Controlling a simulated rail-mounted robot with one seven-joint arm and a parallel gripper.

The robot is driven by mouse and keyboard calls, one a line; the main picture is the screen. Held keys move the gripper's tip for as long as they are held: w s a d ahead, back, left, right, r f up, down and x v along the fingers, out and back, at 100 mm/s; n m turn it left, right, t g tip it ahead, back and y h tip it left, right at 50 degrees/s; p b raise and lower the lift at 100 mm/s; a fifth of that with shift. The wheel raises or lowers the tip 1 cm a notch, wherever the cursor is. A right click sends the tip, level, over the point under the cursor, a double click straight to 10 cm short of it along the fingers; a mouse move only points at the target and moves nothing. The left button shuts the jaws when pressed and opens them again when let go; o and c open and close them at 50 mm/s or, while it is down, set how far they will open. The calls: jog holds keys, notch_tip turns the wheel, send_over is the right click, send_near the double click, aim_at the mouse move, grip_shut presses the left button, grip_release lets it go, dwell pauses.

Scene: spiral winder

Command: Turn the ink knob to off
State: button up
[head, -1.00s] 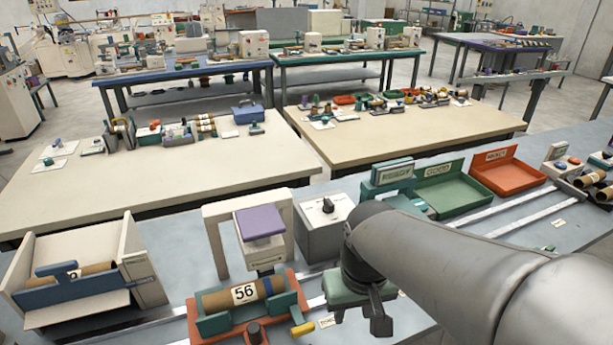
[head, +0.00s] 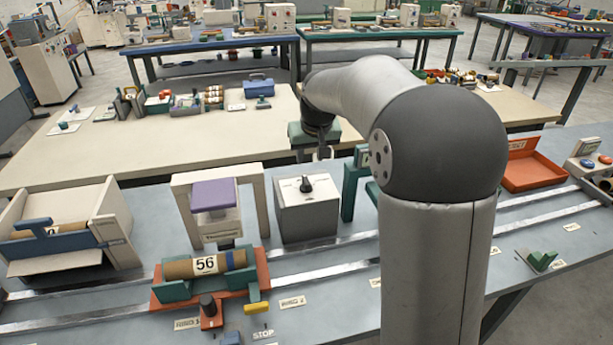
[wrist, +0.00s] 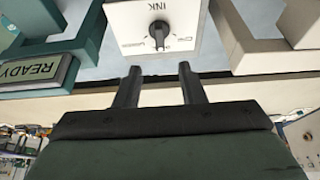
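The ink knob (head: 306,184) is a small black knob on the light grey ink box (head: 307,218), right of the purple-topped stamping frame. In the head view my gripper (head: 322,154) hangs behind and above the box.
A stamping frame (head: 259,178) with a purple block (head: 214,194) stands left of the box. A green stand with a READY display (wrist: 33,70) is on its other side. A tube marked 56 (head: 206,263) lies in a cradle in front.

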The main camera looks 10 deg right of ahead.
aim_at(306, 179)
jog(key=p+x, duration=0.1)
jog(key=x, duration=1)
jog(key=shift+f, duration=0.2)
grip_shut()
